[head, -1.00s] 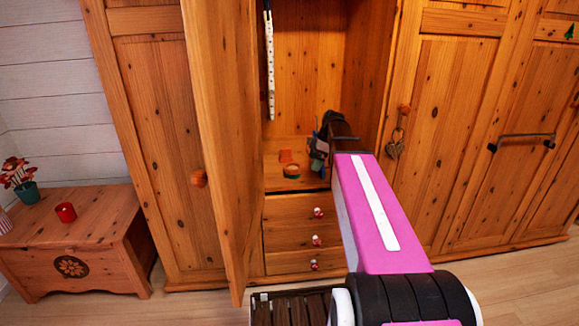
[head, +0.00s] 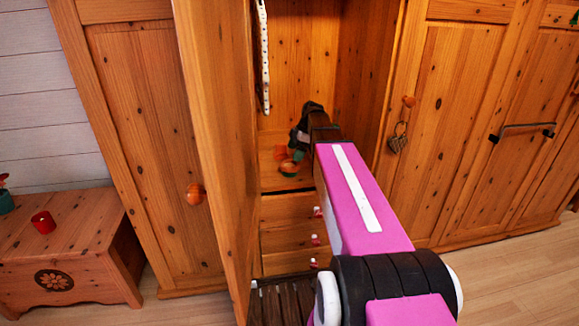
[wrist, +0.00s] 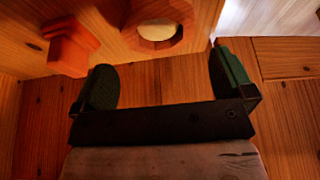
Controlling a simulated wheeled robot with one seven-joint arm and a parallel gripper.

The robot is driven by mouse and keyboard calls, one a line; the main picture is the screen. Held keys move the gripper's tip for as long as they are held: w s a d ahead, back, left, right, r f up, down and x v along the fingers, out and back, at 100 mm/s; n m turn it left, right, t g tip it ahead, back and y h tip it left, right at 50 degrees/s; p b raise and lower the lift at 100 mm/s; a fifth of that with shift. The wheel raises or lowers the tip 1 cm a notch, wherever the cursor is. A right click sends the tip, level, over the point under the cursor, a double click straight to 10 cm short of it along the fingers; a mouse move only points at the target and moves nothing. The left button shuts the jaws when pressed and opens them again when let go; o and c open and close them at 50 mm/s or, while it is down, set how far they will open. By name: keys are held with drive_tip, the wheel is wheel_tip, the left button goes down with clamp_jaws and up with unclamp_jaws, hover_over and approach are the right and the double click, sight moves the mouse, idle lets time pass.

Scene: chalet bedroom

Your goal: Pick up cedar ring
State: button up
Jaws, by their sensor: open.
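The cedar ring (wrist: 143,40), a reddish-brown faceted ring with a pale round middle, is at the top of the wrist view, partly cut off by the frame edge. In the head view a small round thing (head: 289,169) that looks like it lies on the floor of the open wardrobe compartment. My gripper (wrist: 165,82) is open, with a green pad on each side and nothing between them. The ring lies beyond the fingertips, apart from them. In the head view my gripper (head: 301,143) is small and dark, close above and beside the ring.
An orange-red block (wrist: 68,46) lies left of the ring. The open wardrobe door (head: 222,150) stands left of my arm, and the compartment's right wall (head: 365,80) is close on the right. Drawers (head: 288,225) are below. A strip (head: 263,60) hangs inside.

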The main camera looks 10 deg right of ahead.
sight(289, 165)
drive_tip(key=shift+x, duration=2.95)
drive_tip(key=shift+d, duration=0.1)
drive_tip(key=shift+c, duration=0.3)
drive_tip(key=c, duration=0.6)
